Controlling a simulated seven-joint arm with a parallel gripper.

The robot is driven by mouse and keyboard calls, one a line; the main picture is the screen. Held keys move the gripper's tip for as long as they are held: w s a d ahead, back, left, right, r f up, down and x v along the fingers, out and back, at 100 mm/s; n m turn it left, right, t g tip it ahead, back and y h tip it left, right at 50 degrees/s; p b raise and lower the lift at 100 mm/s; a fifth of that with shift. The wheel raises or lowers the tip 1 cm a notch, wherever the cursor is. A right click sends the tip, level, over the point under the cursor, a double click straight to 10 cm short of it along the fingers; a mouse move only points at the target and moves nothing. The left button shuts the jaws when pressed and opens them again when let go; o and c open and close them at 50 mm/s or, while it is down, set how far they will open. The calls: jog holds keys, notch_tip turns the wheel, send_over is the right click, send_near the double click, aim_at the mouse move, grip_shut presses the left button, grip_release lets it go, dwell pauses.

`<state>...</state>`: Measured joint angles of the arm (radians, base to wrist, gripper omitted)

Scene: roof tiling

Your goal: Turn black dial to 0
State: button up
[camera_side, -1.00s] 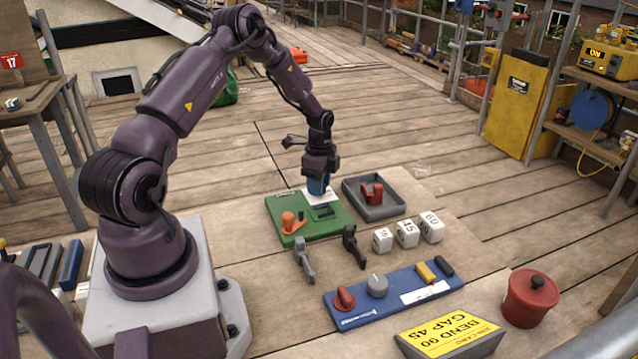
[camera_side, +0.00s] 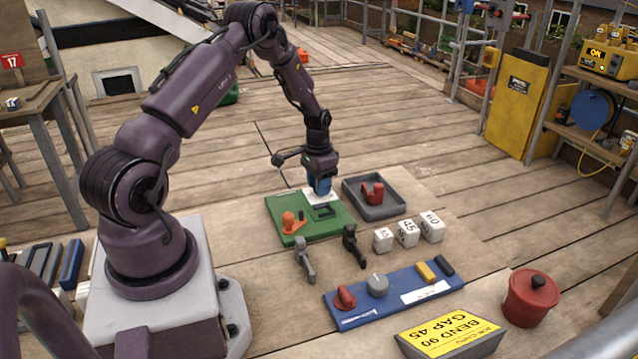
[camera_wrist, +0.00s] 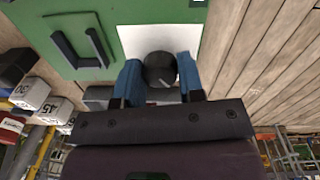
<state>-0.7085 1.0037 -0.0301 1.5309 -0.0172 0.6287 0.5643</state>
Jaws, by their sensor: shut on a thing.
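The black dial (camera_wrist: 160,69) sits on a white plate (camera_wrist: 133,40) on the green board (camera_wrist: 105,12). In the wrist view its round top shows a pale pointer line running toward the lower right. I cannot read any numbers around it. My gripper (camera_wrist: 160,75) has its blue fingers on either side of the dial, shut on it. In the side view my gripper (camera_side: 320,190) points down at the back right of the green board (camera_side: 290,228), and its fingers hide the dial there.
A grey tray (camera_side: 392,209) holding a red part lies close to the right. White numbered blocks (camera_side: 408,233), two lever tools and a blue board (camera_side: 395,292) lie in front.

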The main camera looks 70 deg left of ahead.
jog(key=n, duration=0.5)
jog(key=shift+d+r+n, duration=0.1)
jog(key=shift+n, duration=0.2)
jog(key=n, duration=0.5)
jog(key=shift+n+t, duration=0.3)
jog(key=o, duration=0.9)
jog(key=r, duration=1.3)
jog(key=shift+s, duration=0.25)
